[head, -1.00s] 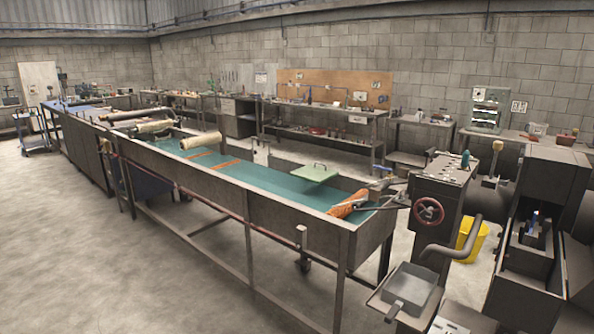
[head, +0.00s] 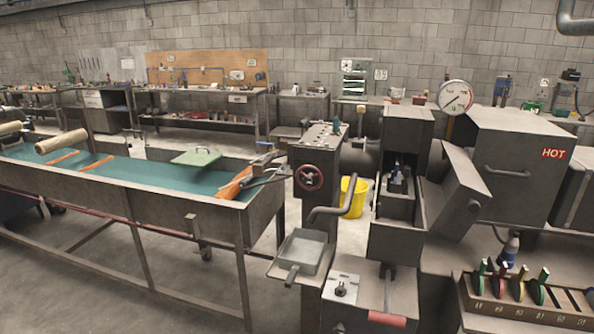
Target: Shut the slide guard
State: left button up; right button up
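I cannot tell for sure which part is the slide guard. A tall dark machine housing (head: 402,150) stands right of centre with its front open, and its inner parts (head: 398,188) show. A grey slanted panel (head: 455,190) stands against its right side, and I cannot tell whether it is a guard. A red bar handle (head: 387,320) shows low in front of the housing. Neither of my grippers is in view.
A long water trough (head: 150,222) runs along the left. A red handwheel (head: 309,177) and a grey pan (head: 302,252) stand left of the housing. A box marked HOT (head: 520,160) and a rack of coloured discs (head: 530,300) are at right. A yellow bucket (head: 352,197) stands behind.

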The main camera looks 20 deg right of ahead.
aim_at(452, 207)
jog(key=z, duration=1.65)
